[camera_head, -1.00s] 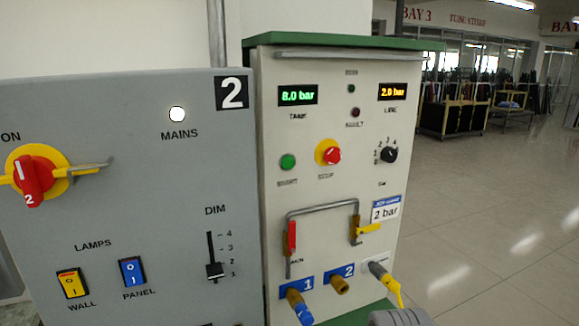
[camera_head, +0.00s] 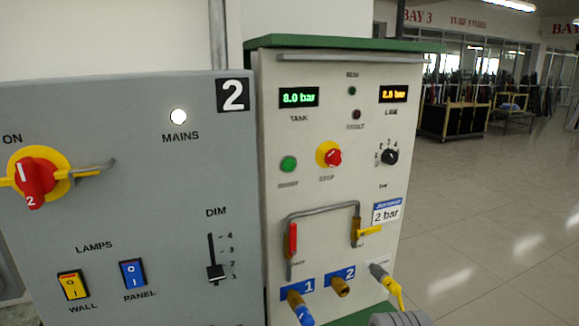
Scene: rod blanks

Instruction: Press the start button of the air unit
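The air unit (camera_head: 330,220) is a cream cabinet with a green top, standing right of a grey panel. Its start button (camera_head: 288,164) is round and green, on the left of its face, with a blurred label under it. Right of it is the red stop knob (camera_head: 333,157) on a yellow collar. The tank display (camera_head: 299,97) reads 8.0 bar in green. The line display (camera_head: 394,93) reads 2.0 bar in orange. My gripper is not clearly in view; nothing covers the start button.
The grey panel (camera_head: 130,200) at left carries a red rotary switch (camera_head: 36,177), lamp rockers and a dim slider. Below the start button are a bent pipe with red and yellow valve handles, and hose ports (camera_head: 340,287). Open floor (camera_head: 480,220) lies at right.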

